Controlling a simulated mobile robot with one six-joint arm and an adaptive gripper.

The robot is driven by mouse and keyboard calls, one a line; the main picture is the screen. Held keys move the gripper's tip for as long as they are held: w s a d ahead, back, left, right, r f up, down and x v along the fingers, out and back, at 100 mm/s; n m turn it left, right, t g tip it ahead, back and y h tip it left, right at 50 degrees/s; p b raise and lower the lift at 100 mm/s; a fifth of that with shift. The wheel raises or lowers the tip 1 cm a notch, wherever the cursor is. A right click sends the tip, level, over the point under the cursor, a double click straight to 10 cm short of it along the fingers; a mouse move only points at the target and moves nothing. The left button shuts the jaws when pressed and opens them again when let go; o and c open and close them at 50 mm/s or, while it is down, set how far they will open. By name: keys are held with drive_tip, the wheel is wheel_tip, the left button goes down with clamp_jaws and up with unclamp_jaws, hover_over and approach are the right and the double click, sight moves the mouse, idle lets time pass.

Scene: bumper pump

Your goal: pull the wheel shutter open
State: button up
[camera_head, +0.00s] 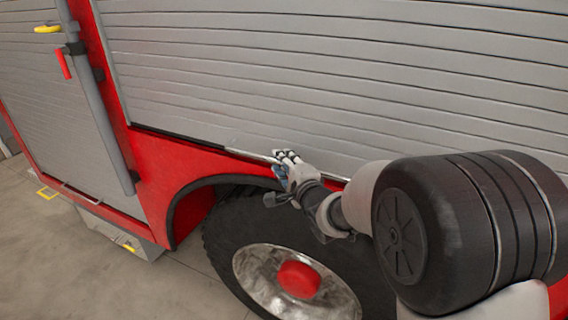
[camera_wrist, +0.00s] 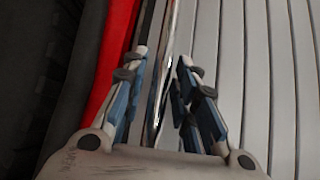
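The wheel shutter (camera_head: 340,75) is a grey slatted roller shutter above the wheel, and it is down. A thin shiny bar (camera_head: 248,153) runs along its bottom edge. My gripper (camera_head: 287,155) is at this bottom edge, over the wheel arch. In the wrist view, the two fingers of my gripper (camera_wrist: 163,57) stand apart, with the shiny bar (camera_wrist: 161,95) between them and a gap visible beside it. The shutter slats (camera_wrist: 285,70) fill the right of that view. My arm hides part of the shutter's lower edge in the head view.
A large black tyre (camera_head: 225,232) with a red hub (camera_head: 298,279) is below my gripper. The red wheel arch (camera_head: 180,170) surrounds it. Another grey shutter (camera_head: 45,95) and a grey vertical pole (camera_head: 105,125) are at left. Open concrete floor (camera_head: 50,265) lies lower left.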

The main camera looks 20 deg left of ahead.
clamp_jaws()
idle(0.3)
drive_tip(key=shift+r, duration=0.1)
